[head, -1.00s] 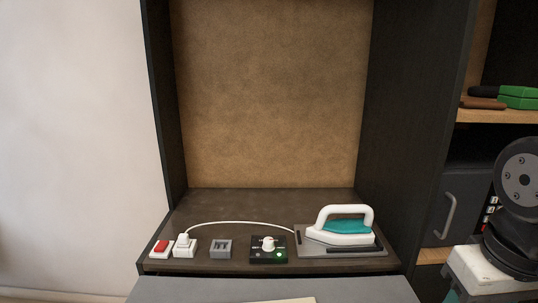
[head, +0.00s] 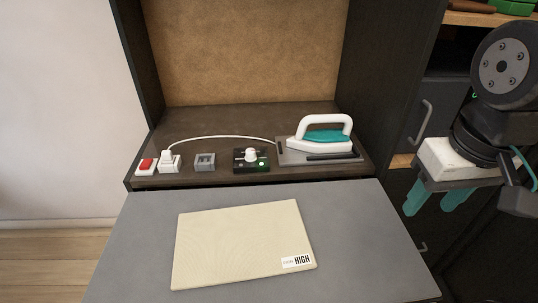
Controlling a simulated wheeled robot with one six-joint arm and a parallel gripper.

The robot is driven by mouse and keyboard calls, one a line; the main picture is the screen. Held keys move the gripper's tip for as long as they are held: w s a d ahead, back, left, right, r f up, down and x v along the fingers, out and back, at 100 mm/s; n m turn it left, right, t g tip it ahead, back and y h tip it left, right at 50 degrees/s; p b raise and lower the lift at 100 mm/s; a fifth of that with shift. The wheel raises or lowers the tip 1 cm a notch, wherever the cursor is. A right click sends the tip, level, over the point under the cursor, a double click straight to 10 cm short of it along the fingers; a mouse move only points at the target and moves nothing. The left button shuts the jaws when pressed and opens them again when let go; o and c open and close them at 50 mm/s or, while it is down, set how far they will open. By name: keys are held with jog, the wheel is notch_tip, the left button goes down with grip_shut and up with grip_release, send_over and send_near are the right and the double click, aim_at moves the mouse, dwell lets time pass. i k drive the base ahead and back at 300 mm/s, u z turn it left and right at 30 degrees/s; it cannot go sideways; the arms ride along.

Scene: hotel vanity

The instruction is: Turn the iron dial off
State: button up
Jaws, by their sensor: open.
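The iron dial is a white knob (head: 250,154) on a small black box (head: 252,168) on the dark vanity shelf. A green light shows on the box, right of the knob. The white and teal iron (head: 321,138) rests on a grey stand (head: 290,156) to the right of the box. My gripper (head: 430,200) is at the right side, with its teal fingers pointing down and apart. It is open and empty, well to the right of the dial and touching nothing that I can see.
A red switch (head: 146,165), a white plug (head: 168,160) with a cord, and a grey block (head: 205,161) stand left of the dial box. In front, a cream board (head: 243,243) labelled HIGH lies on a grey surface (head: 366,233). A cabinet (head: 437,95) with a handle is at right.

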aim_at(251, 156)
jog(key=k, duration=0.5)
jog(key=z, duration=1.9)
jog(key=k, duration=0.95)
jog(key=u, duration=1.9)
jog(key=i, duration=0.95)
